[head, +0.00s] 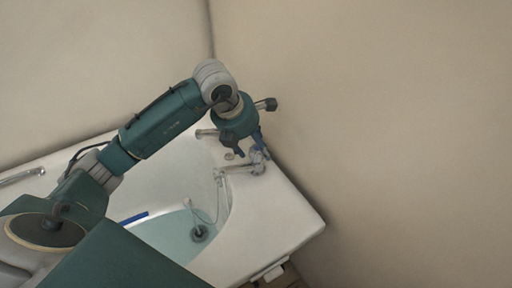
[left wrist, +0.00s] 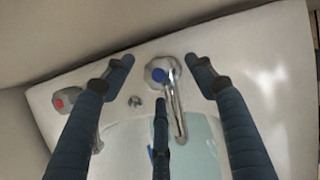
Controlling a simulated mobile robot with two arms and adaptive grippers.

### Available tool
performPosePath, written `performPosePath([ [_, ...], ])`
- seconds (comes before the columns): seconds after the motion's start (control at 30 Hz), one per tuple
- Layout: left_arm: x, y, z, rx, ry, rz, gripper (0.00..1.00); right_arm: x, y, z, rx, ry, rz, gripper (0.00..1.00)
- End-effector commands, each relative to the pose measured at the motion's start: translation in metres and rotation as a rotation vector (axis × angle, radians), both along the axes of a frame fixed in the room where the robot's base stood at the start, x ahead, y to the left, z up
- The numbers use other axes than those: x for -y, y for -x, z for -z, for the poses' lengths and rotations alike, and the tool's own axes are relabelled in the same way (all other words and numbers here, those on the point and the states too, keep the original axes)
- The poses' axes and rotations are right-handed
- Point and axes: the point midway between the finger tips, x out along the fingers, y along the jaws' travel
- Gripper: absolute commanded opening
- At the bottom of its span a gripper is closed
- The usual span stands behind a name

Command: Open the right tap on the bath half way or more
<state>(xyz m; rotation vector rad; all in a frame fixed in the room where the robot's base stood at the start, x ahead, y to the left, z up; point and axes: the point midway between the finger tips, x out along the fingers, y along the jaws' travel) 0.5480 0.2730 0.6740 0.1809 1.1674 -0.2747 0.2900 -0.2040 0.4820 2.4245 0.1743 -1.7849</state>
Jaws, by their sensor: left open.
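The right tap (head: 258,161) has a grey knob with a blue cap, and its chrome spout points left over the bath in the head view. In the left wrist view, the right tap's blue-capped knob (left wrist: 160,73) sits between my fingertips. The left tap's red-capped knob (left wrist: 63,101) is outside my left finger; its spout (head: 207,133) shows in the head view. My left gripper (head: 248,150) is open, pointing down above the right tap, with its fingers (left wrist: 161,72) spread either side of the knob. Contact cannot be told. My right gripper is not in view.
The white bath (head: 285,215) stands in a corner against beige walls (head: 390,130). It shows bluish water, a drain (head: 199,233) with a chain, and a blue strip (head: 133,218). A small chrome fitting (left wrist: 135,101) sits between the taps. The right rim is clear.

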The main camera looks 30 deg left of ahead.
Motion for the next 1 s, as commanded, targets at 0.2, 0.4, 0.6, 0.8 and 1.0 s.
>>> performPosePath([
  [0.2, -0.006, 0.015, -0.044, 0.007, -0.002, 0.0, 0.56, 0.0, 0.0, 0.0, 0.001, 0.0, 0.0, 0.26],
  [0.4, -0.009, 0.03, -0.079, 0.006, -0.001, 0.002, 0.56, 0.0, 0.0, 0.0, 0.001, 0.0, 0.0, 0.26],
  [0.6, -0.01, 0.037, -0.096, 0.003, 0.001, 0.002, 0.56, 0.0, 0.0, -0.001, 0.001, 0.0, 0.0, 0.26],
  [0.8, -0.011, 0.038, -0.099, 0.003, 0.001, 0.002, 0.56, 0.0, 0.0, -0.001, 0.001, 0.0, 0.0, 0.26],
  [1.0, -0.011, 0.038, -0.098, 0.002, 0.002, 0.003, 0.56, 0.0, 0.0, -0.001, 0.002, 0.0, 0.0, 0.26],
])
